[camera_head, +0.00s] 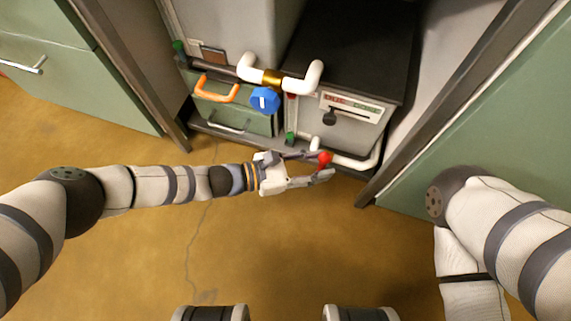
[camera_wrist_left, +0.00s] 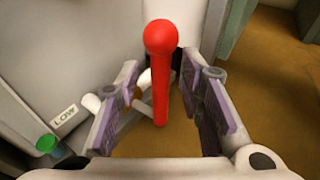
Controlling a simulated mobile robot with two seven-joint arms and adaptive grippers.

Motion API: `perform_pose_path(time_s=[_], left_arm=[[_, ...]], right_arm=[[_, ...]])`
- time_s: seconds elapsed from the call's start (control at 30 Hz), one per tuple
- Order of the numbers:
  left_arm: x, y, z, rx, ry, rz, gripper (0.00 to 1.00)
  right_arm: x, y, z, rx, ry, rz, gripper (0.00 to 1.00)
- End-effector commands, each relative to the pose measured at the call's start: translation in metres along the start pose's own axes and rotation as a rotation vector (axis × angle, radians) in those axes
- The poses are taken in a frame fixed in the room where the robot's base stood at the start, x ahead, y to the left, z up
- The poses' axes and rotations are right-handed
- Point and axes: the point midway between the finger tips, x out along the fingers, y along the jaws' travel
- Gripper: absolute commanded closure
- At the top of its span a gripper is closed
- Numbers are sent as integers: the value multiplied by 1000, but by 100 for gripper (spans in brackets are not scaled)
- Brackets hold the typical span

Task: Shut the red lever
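The red lever (camera_wrist_left: 160,75) has a round ball end and stands between the two fingers of my left gripper (camera_wrist_left: 163,115) in the left wrist view. The fingers are spread, with a gap on each side of the lever. In the head view the lever's red ball (camera_head: 324,158) shows at the fingertips of my left gripper (camera_head: 322,168), in front of the lower pipework. The lever's base is hidden in the head view. My right arm comes in at the right of the head view, and its gripper is out of the picture.
A panel with a black slider (camera_head: 330,118) is at right. Green cabinet doors (camera_head: 490,120) flank the opening. The floor (camera_head: 290,240) is clear.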

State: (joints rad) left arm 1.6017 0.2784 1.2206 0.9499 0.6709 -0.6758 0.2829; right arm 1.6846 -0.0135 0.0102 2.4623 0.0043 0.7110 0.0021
Motion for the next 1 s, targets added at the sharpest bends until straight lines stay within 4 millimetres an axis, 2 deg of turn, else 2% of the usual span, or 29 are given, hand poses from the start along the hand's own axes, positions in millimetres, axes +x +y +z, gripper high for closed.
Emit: perform_pose_path(time_s=[0.2, 0.4, 0.53, 0.93, 1.0], left_arm=[[-61, 2, 0, 0, 3, 4, 65], [-98, 1, 0, 1, 1, 2, 65], [-107, 1, 1, 1, -1, 2, 65], [-107, 0, 0, 1, 0, 0, 65], [-109, -10, 0, 11, 12, -25, 65]], right_arm=[[0, 0, 0, 0, 0, 0, 60], [0, 0, 0, 0, 0, 0, 60], [0, 0, 0, 0, 0, 0, 60], [0, 0, 0, -1, 1, 0, 60], [0, 0, -3, -14, 21, -4, 60]])
